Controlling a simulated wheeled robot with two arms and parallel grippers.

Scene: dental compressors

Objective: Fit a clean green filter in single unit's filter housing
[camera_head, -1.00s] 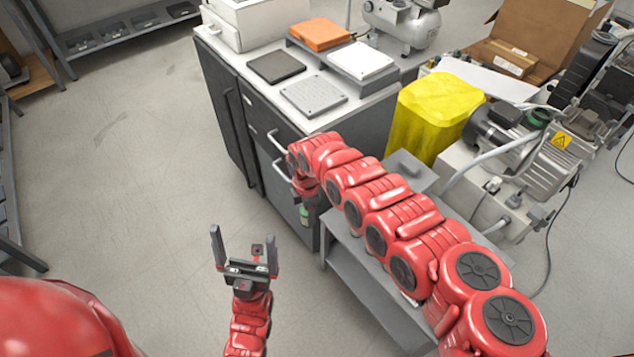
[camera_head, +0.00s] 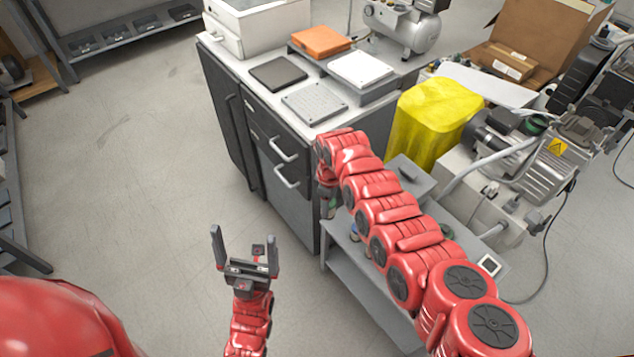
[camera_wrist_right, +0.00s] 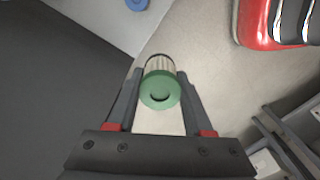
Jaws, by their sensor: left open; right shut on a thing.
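My right gripper (camera_wrist_right: 157,92) is shut on a green-capped filter (camera_wrist_right: 160,90) with a pale pleated body, held between both fingers in the right wrist view. In the head view the filter shows as a small green patch (camera_head: 330,209) below my right arm's end, beside the grey cart, with the fingers mostly hidden. My left gripper (camera_head: 244,262) is open and empty over the floor. A compressor unit (camera_head: 545,165) with a green part (camera_head: 534,124) on top stands at the right. Another compressor (camera_head: 405,30) stands at the back. I cannot tell which has the filter housing.
A grey cart (camera_head: 345,268) lies under my right arm, carrying a blue item (camera_head: 355,232) and a green item (camera_head: 446,231). A dark cabinet (camera_head: 285,207) with handles stands behind my grippers.

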